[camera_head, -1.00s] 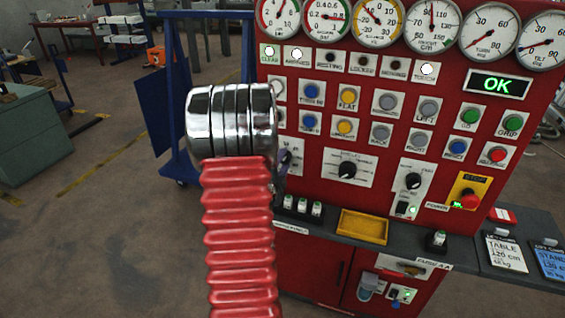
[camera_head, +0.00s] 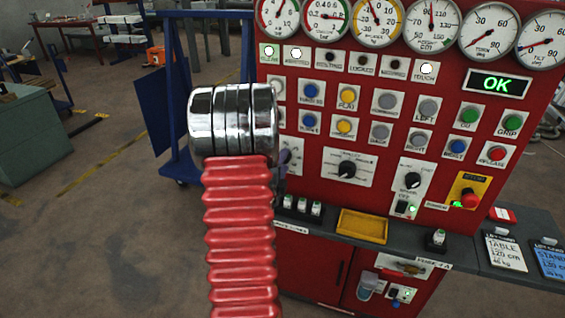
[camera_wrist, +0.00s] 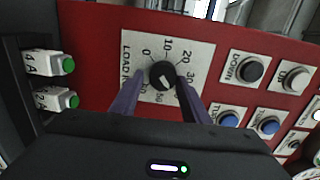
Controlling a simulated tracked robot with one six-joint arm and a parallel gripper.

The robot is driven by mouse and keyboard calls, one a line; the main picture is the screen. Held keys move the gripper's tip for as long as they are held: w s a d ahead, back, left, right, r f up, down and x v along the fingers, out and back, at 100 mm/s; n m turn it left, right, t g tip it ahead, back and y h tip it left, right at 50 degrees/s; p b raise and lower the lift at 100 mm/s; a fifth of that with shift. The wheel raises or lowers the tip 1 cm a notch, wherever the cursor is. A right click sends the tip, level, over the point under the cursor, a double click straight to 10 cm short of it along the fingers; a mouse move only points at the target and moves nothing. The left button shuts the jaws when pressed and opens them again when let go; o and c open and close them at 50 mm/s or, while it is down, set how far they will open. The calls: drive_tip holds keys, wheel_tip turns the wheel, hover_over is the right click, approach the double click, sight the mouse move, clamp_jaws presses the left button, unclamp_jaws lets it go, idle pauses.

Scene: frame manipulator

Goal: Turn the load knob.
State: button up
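The load knob (camera_wrist: 162,75) is a round black knob on a white plate (camera_wrist: 190,53) marked LOAD, with a numbered dial, on the red panel. A pale mark on the knob points toward the lower right in the wrist view. My gripper (camera_wrist: 163,82) has one purple-grey finger on each side of the knob, parted with the knob between the tips. Small gaps seem to show; I cannot tell whether either tip touches. In the head view, my chrome and red arm hides part of the load plate (camera_head: 294,147).
Several push buttons, such as the DOWN button (camera_wrist: 250,70), sit right of the knob in the wrist view. White blocks with green buttons (camera_wrist: 50,64) stand at left. The panel ledge holds a yellow tray (camera_head: 362,226). A red stop button (camera_head: 470,199) is farther right.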

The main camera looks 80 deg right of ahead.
drive_tip(key=o, duration=0.3)
drive_tip(key=shift+r, duration=0.1)
drive_tip(key=shift+w, duration=0.1)
